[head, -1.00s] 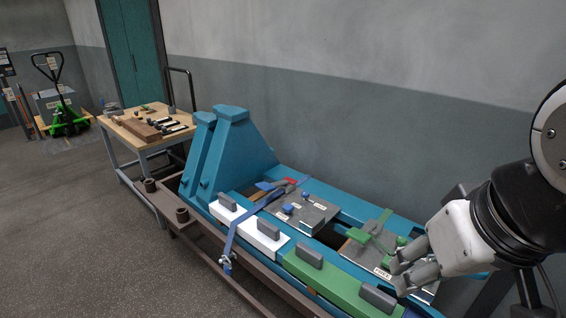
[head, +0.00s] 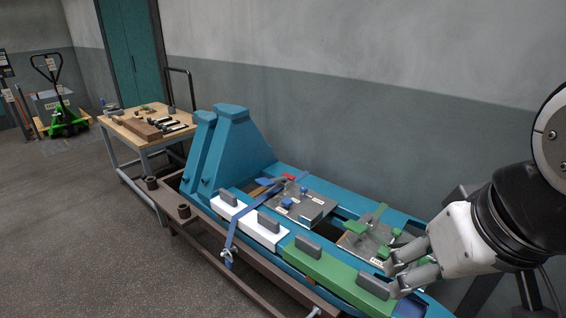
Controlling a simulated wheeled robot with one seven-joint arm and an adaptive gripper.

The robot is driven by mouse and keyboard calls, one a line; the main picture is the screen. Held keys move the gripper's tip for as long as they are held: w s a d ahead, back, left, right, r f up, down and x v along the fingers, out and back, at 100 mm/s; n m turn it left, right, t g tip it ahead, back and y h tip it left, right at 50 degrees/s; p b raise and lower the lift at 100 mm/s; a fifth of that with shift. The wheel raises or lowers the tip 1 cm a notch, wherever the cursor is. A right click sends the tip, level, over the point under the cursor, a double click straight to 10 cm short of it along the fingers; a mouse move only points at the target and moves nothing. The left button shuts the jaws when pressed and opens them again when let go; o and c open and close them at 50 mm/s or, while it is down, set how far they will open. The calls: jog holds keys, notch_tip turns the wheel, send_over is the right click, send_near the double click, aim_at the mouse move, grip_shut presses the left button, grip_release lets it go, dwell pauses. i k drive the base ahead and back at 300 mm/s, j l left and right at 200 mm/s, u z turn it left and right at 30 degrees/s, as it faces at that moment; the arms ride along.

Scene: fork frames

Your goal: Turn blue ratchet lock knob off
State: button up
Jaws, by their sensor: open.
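Small blue parts stand on a grey metal plate (head: 312,211) in the middle of the blue fork frame (head: 330,187). One is a small blue knob-like block (head: 287,203), with another just behind it. I cannot tell which one is the ratchet lock knob, or its setting. A blue strap (head: 232,236) runs over the white bar near this plate. My gripper (head: 391,271) is at the right, fingers open and pointing left, with nothing between them. It is over or in front of the green section and well right of the blue parts. Its fingers partly hide the green bar's end.
A green bar (head: 325,268) and a white bar (head: 262,229) with grey handles line the near side. A second plate with green parts (head: 357,227) lies close to my gripper. A wooden-topped cart (head: 150,127) stands far left. Floor at lower left is clear.

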aim_at(303, 189)
jog(key=i+j+z, duration=0.3)
jog(key=i+j, duration=0.7)
jog(key=i, duration=0.15)
